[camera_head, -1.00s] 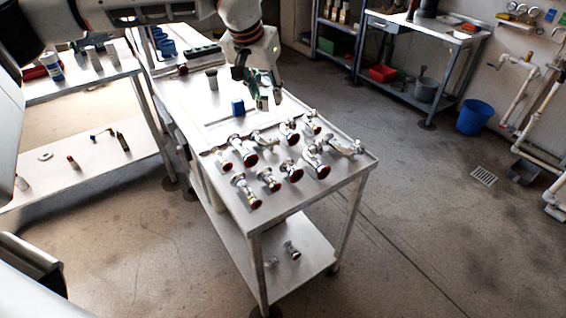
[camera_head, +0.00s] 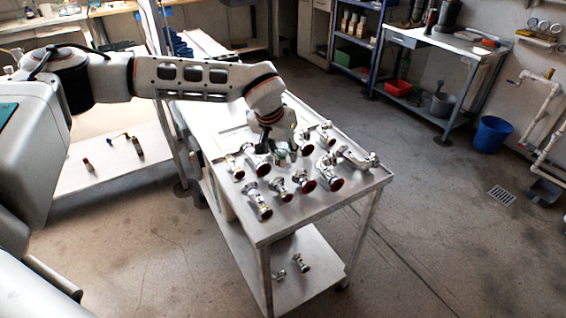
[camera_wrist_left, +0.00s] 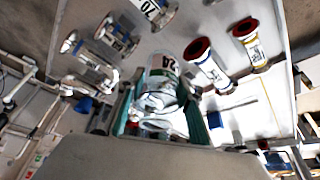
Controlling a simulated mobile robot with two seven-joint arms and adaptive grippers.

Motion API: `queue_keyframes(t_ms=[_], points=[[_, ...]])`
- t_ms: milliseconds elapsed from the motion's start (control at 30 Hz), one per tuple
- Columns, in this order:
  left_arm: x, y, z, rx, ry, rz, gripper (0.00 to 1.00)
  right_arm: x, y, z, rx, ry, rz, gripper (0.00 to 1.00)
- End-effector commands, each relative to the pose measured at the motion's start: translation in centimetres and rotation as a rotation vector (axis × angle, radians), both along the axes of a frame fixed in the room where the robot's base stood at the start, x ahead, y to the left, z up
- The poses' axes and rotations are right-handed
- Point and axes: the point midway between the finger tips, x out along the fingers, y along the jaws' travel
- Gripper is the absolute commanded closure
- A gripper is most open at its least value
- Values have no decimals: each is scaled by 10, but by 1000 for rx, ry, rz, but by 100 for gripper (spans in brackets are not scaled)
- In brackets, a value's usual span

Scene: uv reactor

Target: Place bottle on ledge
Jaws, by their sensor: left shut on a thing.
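My left gripper (camera_head: 280,153) is low over the steel table, among the metal fittings. In the left wrist view its green-padded fingers are on both sides of a clear, shiny bottle (camera_wrist_left: 160,88) with a label that seems to read 24. The gripper is shut on this bottle. In the head view the hand and the fittings mostly hide the bottle. I cannot single out the ledge. My right gripper is not in view.
Several metal fittings with red ends (camera_head: 257,205) crowd the front of the steel table (camera_head: 300,222). Two more fittings (camera_head: 300,263) lie on its lower shelf. A blue bucket (camera_head: 491,134) stands on the open floor at right. A blue shelf rack (camera_head: 357,40) is at the back.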

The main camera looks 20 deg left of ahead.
Motion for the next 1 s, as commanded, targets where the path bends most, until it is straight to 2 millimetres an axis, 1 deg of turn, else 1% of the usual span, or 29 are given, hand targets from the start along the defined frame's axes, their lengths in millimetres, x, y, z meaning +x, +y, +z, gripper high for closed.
queue_keyframes(t_ms=[200, 267, 533, 667, 700, 1000], points=[[-1, 0, -33, 0, 4, 0, 82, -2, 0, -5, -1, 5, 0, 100], [-1, 0, -38, 0, 3, 0, 82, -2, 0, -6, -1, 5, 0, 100], [0, 0, -39, 0, 1, 0, 82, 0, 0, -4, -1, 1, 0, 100], [-1, 0, -42, 0, 2, 0, 82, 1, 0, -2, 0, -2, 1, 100], [0, 0, -42, 0, 1, 0, 58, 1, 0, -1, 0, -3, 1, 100], [0, 0, -41, 0, 1, 0, 58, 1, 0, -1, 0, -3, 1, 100]])
